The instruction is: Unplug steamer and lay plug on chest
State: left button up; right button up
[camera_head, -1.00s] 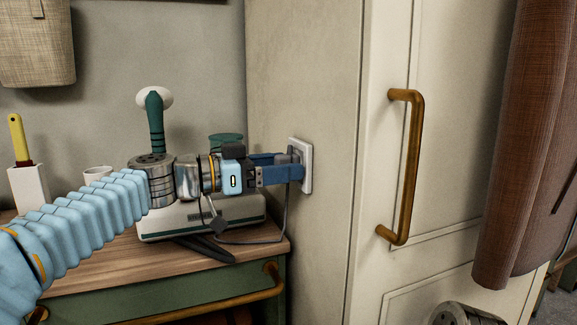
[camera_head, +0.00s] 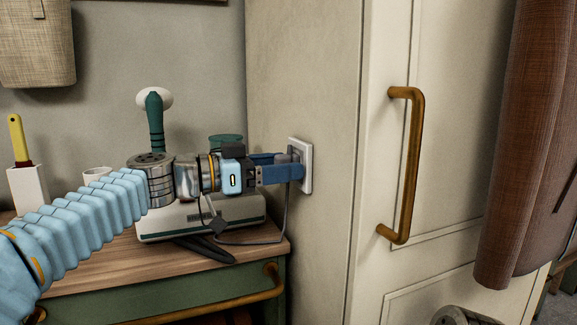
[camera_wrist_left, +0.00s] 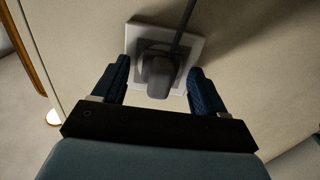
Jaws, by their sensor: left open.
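The grey plug (camera_wrist_left: 158,75) sits in the white wall socket (camera_head: 307,163) on the side of the cream wardrobe. My left gripper (camera_head: 298,166) is at the socket, its blue fingers open on both sides of the plug. In the left wrist view, the fingers (camera_wrist_left: 158,84) stand apart from the plug with gaps on each side. The cord (camera_head: 285,215) hangs from the plug and runs to the steamer (camera_head: 160,222), which stands on the wooden-topped green chest (camera_head: 110,258), partly hidden by my arm. My right gripper is not in view.
The wardrobe (camera_head: 300,60) with its brass handle (camera_head: 412,165) stands right of the chest. A brown garment (camera_head: 520,140) hangs at the far right. A white holder (camera_head: 28,188) and a cup (camera_head: 97,174) stand on the chest. The chest top's front strip is bare.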

pick_arm(q)
jog(key=shift+b, duration=0.4)
jog(key=shift+c, duration=0.3)
grip_shut()
jog(key=b+v, duration=0.3)
jog(key=v, duration=0.3)
dwell(1.2)
jog(key=shift+a, duration=0.15)
